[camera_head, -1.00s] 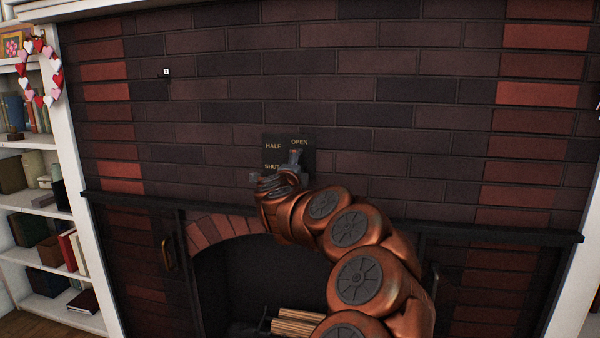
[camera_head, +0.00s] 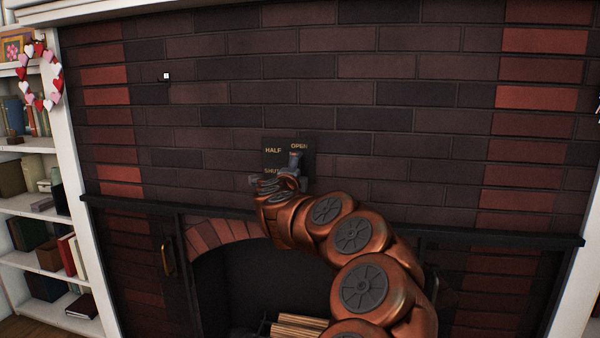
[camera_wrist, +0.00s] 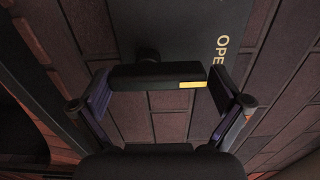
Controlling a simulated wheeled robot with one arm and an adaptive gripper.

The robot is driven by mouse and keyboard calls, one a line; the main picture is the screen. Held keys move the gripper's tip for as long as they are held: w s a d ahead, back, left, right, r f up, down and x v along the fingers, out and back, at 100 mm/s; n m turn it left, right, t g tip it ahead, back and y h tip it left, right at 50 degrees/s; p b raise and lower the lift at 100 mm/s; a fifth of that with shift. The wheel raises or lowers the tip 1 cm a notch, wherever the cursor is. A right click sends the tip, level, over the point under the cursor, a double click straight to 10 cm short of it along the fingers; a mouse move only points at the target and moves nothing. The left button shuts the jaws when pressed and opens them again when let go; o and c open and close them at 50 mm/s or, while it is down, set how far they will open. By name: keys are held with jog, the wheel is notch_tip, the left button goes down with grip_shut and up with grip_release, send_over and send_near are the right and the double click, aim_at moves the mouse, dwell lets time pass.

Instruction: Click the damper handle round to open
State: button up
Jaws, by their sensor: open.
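The dark damper plate (camera_head: 283,142) is on the brick wall above the fireplace, lettered HALF and OPEN at the top, with SHUT partly covered at lower left. My gripper (camera_head: 277,180) is in front of the plate's lower part and hides most of the handle in the head view. In the wrist view the damper handle (camera_wrist: 150,77) is a black bar with a yellow mark near its right end. My gripper (camera_wrist: 160,92) is open, with one finger by each end of the bar. I cannot tell whether they touch it. The plate (camera_wrist: 190,30) shows part of OPEN beyond the bar.
A dark mantel ledge (camera_head: 500,236) runs below the plate. Under it is the arched firebox with logs (camera_head: 298,326) and a brass handle (camera_head: 167,256) at its left. A bookshelf (camera_head: 40,205) with a heart wreath stands at far left. The wall above the plate is mostly bare.

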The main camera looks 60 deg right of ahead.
jog(key=v, duration=1.2)
jog(key=shift+d+r, duration=0.1)
jog(key=shift+d, duration=0.05)
dwell(0.3)
